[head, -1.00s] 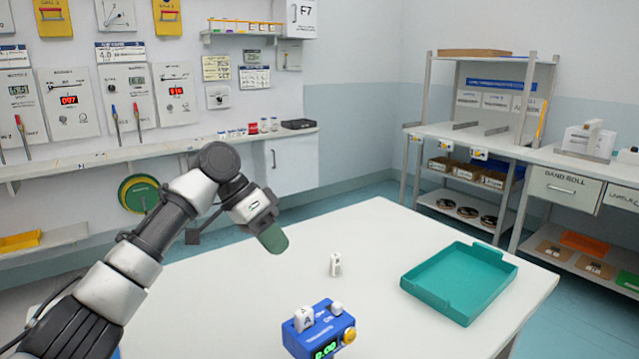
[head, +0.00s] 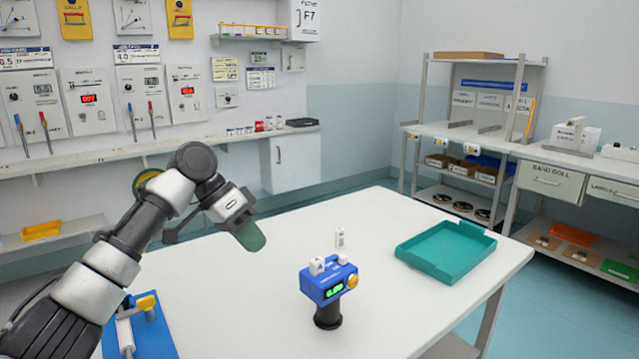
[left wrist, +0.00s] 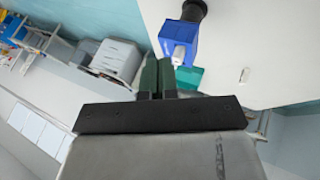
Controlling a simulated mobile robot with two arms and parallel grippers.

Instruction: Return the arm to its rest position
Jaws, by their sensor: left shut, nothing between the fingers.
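My left arm comes in from the left in the head view. Its gripper (head: 250,236) hangs above the white table's left part, apart from everything on it. Its green fingers also show in the left wrist view (left wrist: 157,75), close together and holding nothing. My right gripper is in neither view.
The white table (head: 420,300) carries a blue device (head: 322,287) on a black post, a small white piece (head: 340,238), a teal tray (head: 445,252) and a blue fixture (head: 150,335) at the near left. A shelf unit (head: 465,125) stands at the back right. Wall panels (head: 88,102) line the left.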

